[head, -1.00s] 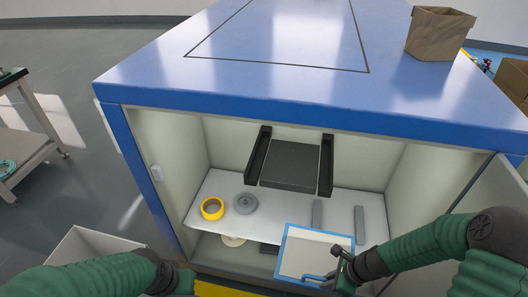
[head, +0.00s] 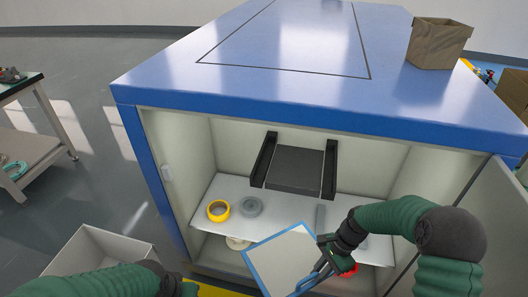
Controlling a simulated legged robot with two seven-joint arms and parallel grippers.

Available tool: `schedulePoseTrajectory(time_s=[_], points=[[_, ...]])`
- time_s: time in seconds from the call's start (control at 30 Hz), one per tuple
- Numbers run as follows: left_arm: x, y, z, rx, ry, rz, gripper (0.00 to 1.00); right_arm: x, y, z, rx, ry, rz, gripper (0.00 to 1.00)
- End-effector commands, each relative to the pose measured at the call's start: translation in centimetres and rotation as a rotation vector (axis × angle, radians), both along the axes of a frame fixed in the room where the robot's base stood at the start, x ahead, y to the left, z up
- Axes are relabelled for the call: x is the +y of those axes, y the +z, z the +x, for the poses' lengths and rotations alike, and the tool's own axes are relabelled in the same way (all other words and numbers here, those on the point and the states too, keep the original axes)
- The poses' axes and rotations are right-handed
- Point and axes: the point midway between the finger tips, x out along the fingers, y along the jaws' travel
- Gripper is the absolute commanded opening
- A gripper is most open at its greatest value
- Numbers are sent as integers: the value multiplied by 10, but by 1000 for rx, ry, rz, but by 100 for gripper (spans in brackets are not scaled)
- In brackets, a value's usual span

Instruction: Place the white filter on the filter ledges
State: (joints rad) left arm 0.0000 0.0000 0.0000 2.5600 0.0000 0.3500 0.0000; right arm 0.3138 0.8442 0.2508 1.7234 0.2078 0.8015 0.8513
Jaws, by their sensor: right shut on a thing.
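The white filter (head: 285,258) is a flat white panel with a blue frame. It is tilted in front of the cabinet's shelf. My right gripper (head: 324,266) is shut on its right edge, near a blue handle. Two black rails, left (head: 263,160) and right (head: 330,170), flank a dark plate (head: 293,172) inside the cabinet, above the shelf. I cannot tell for sure which pair forms the ledges.
A red object (head: 348,270) shows low beside my right gripper. The open cabinet door (head: 508,230) is at the right. A pale open box (head: 98,250) stands at the lower left.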

Motion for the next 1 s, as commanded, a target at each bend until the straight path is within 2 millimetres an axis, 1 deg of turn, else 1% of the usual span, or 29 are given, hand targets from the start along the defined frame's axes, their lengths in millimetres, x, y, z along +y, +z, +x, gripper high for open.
schedulePoseTrajectory(time_s=[0.03, 0.13, 0.3, 0.4, 0.6, 0.67, 0.7, 0.87, 1.0], points=[[0, 0, 0, 0, 0, 0, 0, 2, 6, 6, -4, 100, 0, 0], [0, 0, 0, 0, 0, 0, 0, 2, 21, 12, -4, 325, -1, 0], [0, 0, 0, 0, 0, 0, 0, -7, 52, 22, -3, 697, -2, 0], [0, 0, 0, 0, 0, 0, 0, -14, 69, 26, -2, 857, -1, 0], [0, 0, 0, 0, 0, 0, 0, -26, 99, 32, -1, 1076, -1, 0], [0, 0, 0, 0, 0, 0, 0, -29, 108, 34, -1, 1130, 0, 0], [0, 5, 0, 0, 0, 0, 0, -29, 113, 33, 3, 1134, 2, 0], [0, 25, 0, 0, 0, 0, 0, -23, 113, 28, 3, 1012, 4, 0], [0, 46, 0, 0, 0, 0, 0, -15, 115, 24, 4, 870, 5, 0]])
